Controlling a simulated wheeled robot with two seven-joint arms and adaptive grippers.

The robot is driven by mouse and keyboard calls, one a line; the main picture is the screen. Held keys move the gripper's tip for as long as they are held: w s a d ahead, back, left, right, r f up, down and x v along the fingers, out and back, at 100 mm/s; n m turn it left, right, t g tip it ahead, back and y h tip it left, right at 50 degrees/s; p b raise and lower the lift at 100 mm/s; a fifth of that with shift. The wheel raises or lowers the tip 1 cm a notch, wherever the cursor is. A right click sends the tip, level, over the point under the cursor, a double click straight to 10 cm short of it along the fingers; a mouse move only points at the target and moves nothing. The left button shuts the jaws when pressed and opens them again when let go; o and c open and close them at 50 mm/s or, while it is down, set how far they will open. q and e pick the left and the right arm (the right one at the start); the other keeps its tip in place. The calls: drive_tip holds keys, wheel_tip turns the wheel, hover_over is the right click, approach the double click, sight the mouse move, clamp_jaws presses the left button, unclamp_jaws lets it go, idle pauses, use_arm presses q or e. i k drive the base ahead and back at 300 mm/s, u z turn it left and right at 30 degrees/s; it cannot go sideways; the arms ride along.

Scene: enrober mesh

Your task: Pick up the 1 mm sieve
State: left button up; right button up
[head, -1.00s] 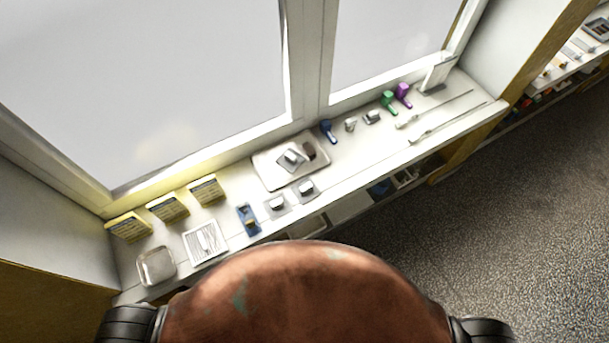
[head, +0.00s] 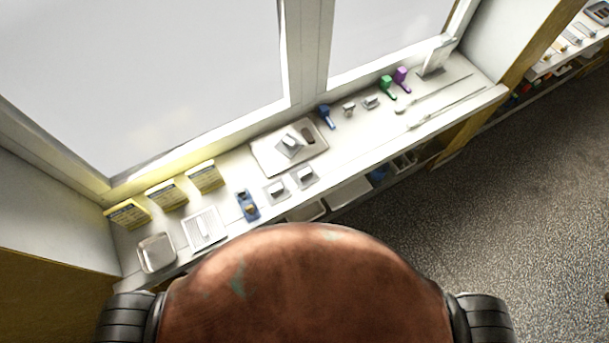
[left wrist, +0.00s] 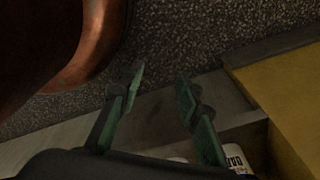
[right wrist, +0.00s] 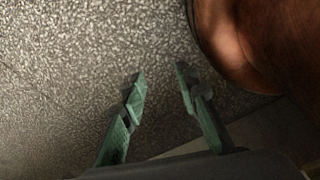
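No label shows which item is the 1 mm sieve. Small handled items stand at the back of the bench: a blue one (head: 325,117), a grey one (head: 348,109), a green one (head: 388,87) and a purple one (head: 401,77). They are too small to identify surely. My left gripper (left wrist: 160,82) is open and empty in the left wrist view, over the floor beside a low ledge. My right gripper (right wrist: 159,82) is open and empty in the right wrist view, over the speckled floor. Neither gripper shows in the head view, and both are away from the benchtop items.
The white bench (head: 345,150) runs under the window. It bears a large tray (head: 270,161), a white ribbed tray (head: 192,236), a shallow dish (head: 145,262), a blue item (head: 247,205) and several yellow boxes (head: 166,194). Long rods (head: 447,105) lie at right. Floor (head: 470,230) is clear at right.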

sight(303, 176)
drive_tip(key=u, duration=3.2)
drive_tip(key=k, duration=1.2)
drive_tip(key=z, duration=1.15)
